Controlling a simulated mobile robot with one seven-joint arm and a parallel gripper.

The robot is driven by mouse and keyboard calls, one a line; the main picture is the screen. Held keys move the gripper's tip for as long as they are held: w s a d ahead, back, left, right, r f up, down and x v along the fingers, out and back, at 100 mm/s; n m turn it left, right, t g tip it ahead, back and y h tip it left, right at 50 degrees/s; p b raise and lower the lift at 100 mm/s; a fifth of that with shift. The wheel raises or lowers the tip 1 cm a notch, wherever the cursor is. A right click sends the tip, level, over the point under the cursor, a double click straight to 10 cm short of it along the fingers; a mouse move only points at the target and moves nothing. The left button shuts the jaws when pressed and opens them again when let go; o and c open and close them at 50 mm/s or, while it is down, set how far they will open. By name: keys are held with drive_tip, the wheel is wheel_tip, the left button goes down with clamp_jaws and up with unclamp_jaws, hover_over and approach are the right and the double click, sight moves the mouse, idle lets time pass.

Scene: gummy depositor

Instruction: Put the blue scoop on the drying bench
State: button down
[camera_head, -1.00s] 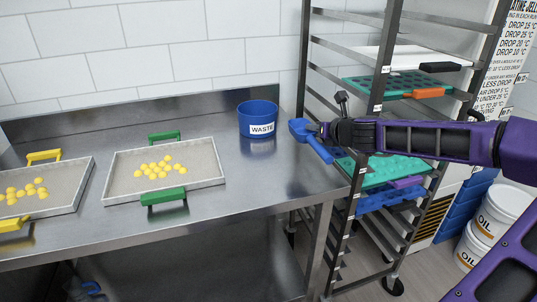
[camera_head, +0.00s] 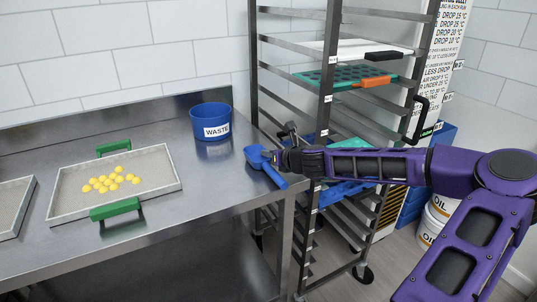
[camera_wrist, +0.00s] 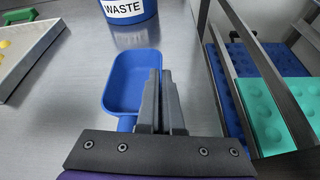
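In the wrist view the scoop's bowl (camera_wrist: 131,82) shows left of my gripper's close-set fingers (camera_wrist: 160,100), open side up, over the bench's metal top (camera_wrist: 75,120). I cannot tell whether the scoop touches the bench top. I take the steel bench to be the drying bench; no label on it shows.
A blue WASTE bin (camera_head: 210,122) stands at the back of the bench. A tray with yellow sweets (camera_head: 160,163) and green handles lies left of it, another tray (camera_head: 12,225) farther left. A metal rack (camera_head: 252,60) with moulds stands close at right. Bare bench lies between.

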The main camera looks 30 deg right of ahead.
drive_tip(key=c, duration=1.1)
unclamp_jaws()
drive_tip(key=shift+f, duration=0.1)
drive_tip(key=shift+r, duration=0.2)
drive_tip(key=p+v, duration=0.2)
drive_tip(key=v, duration=1)
